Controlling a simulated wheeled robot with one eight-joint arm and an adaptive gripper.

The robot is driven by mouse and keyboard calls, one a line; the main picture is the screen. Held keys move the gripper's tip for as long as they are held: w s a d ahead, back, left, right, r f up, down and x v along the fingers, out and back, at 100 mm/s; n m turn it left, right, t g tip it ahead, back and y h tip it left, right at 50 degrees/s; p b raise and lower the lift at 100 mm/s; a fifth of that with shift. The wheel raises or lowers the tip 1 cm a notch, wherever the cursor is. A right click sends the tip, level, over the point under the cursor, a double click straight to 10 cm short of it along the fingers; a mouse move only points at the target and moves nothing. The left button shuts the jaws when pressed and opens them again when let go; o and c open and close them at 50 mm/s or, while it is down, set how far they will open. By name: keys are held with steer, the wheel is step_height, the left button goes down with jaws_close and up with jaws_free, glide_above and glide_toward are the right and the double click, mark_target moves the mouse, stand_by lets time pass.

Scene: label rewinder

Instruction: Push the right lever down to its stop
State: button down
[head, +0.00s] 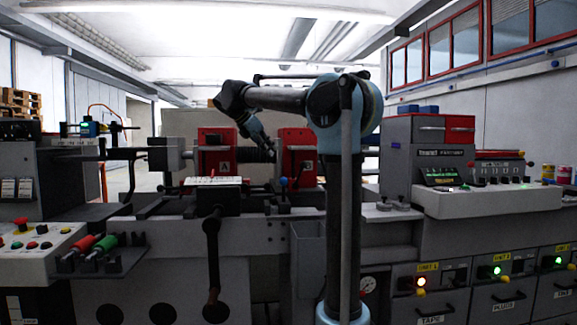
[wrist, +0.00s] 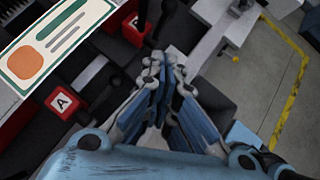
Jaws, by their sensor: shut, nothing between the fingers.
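A short lever with a blue knob (head: 284,182) stands at the front of the machine, below the right red block (head: 298,150). I cannot tell for sure that this is the right lever. My gripper (head: 271,156) is shut and empty, tilted down between the two red blocks, above and left of the blue knob. In the wrist view the shut fingers (wrist: 163,62) point toward dark machine parts, and no contact is visible. The left red block (head: 217,140) carries a letter A, which also shows in the wrist view (wrist: 62,102).
A black crank handle (head: 212,265) hangs at the machine's front. A white-topped plate (head: 212,181) sits below the left red block. Red and green handles (head: 95,248) lie at left. A grey control console (head: 485,202) stands at right. Open floor (wrist: 255,85) shows in the wrist view.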

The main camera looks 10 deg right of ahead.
glide_toward(300, 173)
step_height(300, 173, down, 3)
steer(key=shift+w+d+r, duration=0.1)
steer(key=shift+w+d, duration=0.25)
steer(key=shift+d, duration=0.35)
steer(key=shift+w+d, duration=0.4)
steer(key=shift+d, duration=0.3)
